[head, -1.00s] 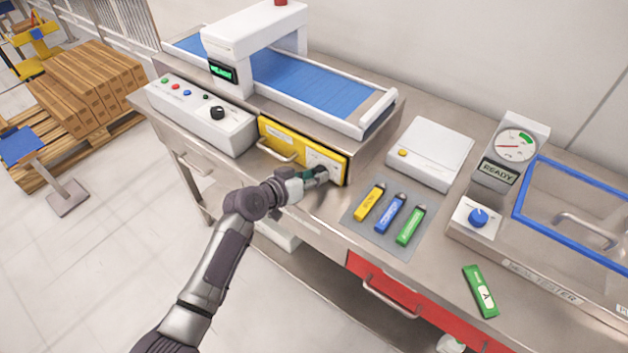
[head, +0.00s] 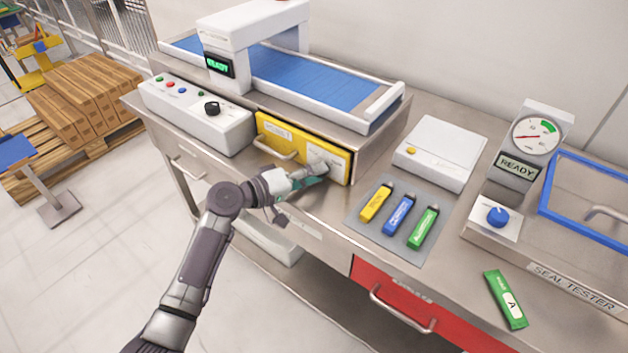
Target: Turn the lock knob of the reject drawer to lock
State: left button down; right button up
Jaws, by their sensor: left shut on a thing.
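The yellow reject drawer (head: 287,133) sits shut in the front of the conveyor unit, with a handle (head: 275,149) on its left half. A pale lock plate (head: 334,158) is at the drawer's right end. The lock knob on it is mostly hidden behind my left gripper. My left gripper (head: 318,170) reaches to the plate from the front left, its fingers shut on the lock knob. The turn of the knob cannot be read. My right gripper does not show.
A control box (head: 197,115) with a black dial stands left of the drawer. A grey mat (head: 375,236) with yellow, blue and green sticks lies to the right. Behind it is a white box (head: 440,152). The seal tester (head: 560,277) stands far right.

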pick_arm(q)
jog(key=shift+n+b, duration=0.4)
jog(key=shift+n, duration=0.1)
jog(key=shift+h, duration=0.3)
jog(key=c, duration=0.8)
grip_release()
jog(key=shift+f, duration=0.1)
jog(key=shift+s+a, duration=0.25)
jog(key=shift+a, duration=0.2)
jog(key=v, duration=0.7)
jog(key=shift+r, duration=0.25)
